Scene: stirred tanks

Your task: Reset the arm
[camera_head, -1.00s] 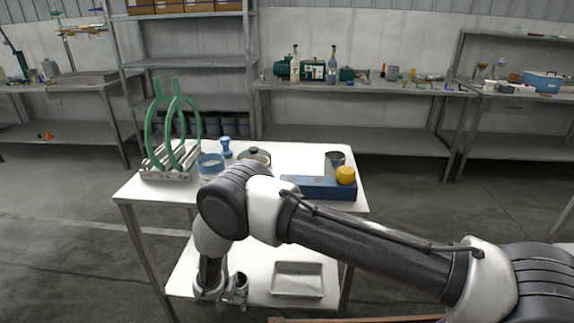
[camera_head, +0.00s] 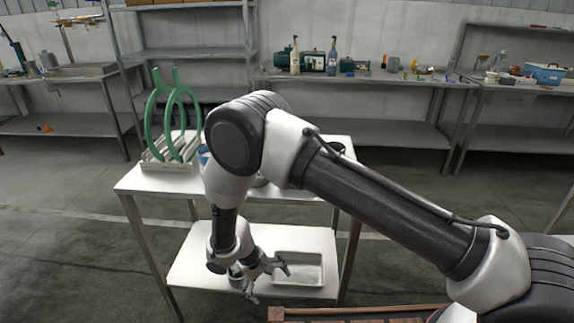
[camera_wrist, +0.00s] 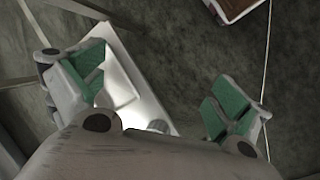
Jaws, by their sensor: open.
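My gripper (camera_head: 268,281) hangs low in front of the lower shelf of the white table in the head view, its fingers spread apart. In the wrist view my gripper (camera_wrist: 155,95) is open and empty, with green pads on the inner faces of both fingers. Behind the left finger lies the white shelf, and dark floor shows between and beyond the fingers. My arm is bent, with its elbow raised in front of the table top.
A white table (camera_head: 152,183) carries green rings (camera_head: 178,125) in a white rack (camera_head: 165,163). A metal tray (camera_head: 312,268) lies on its lower shelf. My arm hides much of the table top. A brown-edged object (camera_head: 345,311) shows at the bottom. Loaded benches stand along the back wall.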

